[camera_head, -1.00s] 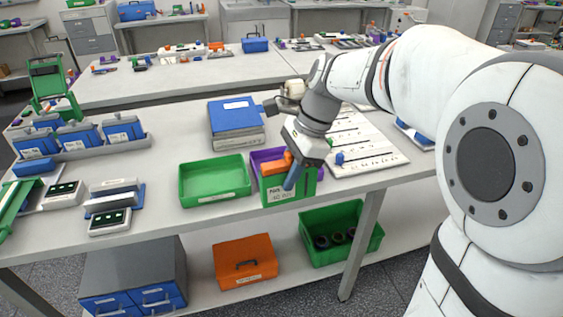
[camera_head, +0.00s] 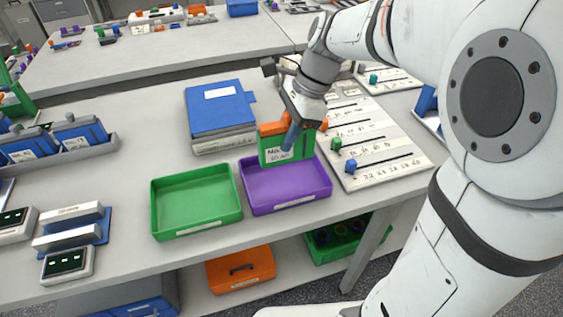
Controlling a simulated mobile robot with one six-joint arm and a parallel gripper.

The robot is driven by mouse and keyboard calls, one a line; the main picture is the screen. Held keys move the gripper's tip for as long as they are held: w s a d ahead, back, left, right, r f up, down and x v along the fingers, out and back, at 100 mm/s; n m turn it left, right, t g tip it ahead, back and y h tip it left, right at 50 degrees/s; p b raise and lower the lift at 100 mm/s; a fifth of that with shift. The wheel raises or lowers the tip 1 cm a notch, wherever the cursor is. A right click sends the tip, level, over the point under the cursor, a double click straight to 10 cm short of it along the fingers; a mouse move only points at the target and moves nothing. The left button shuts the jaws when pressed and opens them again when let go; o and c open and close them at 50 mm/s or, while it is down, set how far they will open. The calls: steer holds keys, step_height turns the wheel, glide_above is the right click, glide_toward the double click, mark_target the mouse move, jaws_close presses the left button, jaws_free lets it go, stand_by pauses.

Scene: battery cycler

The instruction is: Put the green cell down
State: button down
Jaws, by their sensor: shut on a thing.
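The green cell (camera_head: 275,152) is a flat green block with a white written label and orange terminals on top. My gripper (camera_head: 292,138) is shut on it and holds it upright over the back part of the purple tray (camera_head: 292,201). I cannot tell whether the cell touches the tray. The purple tray looks empty where it shows. An empty green tray (camera_head: 197,229) stands just left of it on the table.
A blue binder on a stack (camera_head: 219,107) stands behind the trays. A white board with sliders (camera_head: 374,162) lies to the right. Blue cells (camera_head: 80,136) in a grey rack and small meters (camera_head: 68,263) are at left. An orange box (camera_head: 240,268) sits on the shelf below.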

mark_target(284, 160)
steer(key=f, duration=0.3)
steer(key=shift+a+f, duration=0.2)
steer(key=shift+s+f+b, duration=0.15)
steer(key=shift+f+b, duration=0.2)
steer(key=shift+f, duration=1.5)
steer(key=shift+f, duration=0.2)
steer(key=c, duration=1.2)
jaws_free()
steer(key=shift+o, duration=0.2)
